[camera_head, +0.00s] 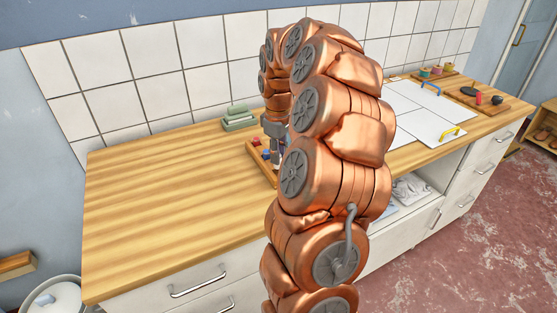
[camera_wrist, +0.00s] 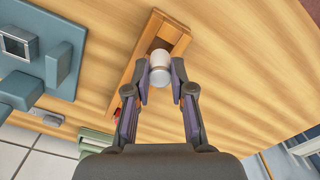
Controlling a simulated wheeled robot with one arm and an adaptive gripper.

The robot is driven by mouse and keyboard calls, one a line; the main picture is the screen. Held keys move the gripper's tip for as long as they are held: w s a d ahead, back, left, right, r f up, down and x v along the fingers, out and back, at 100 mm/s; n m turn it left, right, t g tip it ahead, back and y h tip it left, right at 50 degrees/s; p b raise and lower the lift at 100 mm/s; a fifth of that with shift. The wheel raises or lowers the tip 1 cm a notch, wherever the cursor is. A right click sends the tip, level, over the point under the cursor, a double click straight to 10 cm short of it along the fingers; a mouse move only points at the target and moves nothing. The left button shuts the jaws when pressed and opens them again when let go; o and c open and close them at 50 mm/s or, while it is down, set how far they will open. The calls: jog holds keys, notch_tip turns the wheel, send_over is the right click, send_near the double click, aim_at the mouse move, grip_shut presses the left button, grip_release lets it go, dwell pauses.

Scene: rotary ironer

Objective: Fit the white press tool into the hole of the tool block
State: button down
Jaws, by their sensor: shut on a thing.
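The white press tool (camera_wrist: 158,67) is a short, pale cylinder with a brownish band near its lower part in the wrist view. My gripper (camera_wrist: 161,80) is shut on it, with one finger on each side. Beyond it lies a brown wooden block (camera_wrist: 172,30) with a dark opening. The tool's far end overlaps the near edge of that opening in the picture; I cannot tell whether it is inside or above it. In the head view my copper arm hides the tool and most of my gripper. A wooden holder (camera_head: 254,155) with small coloured pieces shows partly beside the arm.
A blue-grey fixture (camera_wrist: 62,60) stands at the left in the wrist view. A green stack (camera_head: 238,120) sits near the tiled wall. White panels (camera_head: 413,110) with blue and yellow handles lie to the right. The counter's left part (camera_head: 160,200) is clear.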

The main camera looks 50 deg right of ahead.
aim_at(278, 167)
jog(key=shift+f+p, duration=0.65)
jog(key=shift+f, duration=1.1)
jog(key=shift+f, duration=0.25)
jog(key=c, duration=1)
grip_release()
jog(key=shift+r, duration=0.1)
notch_tip(278, 167, up, 11)
jog(key=shift+f+b, duration=0.15)
jog(key=shift+b, duration=0.95)
jog(key=shift+r, duration=0.8)
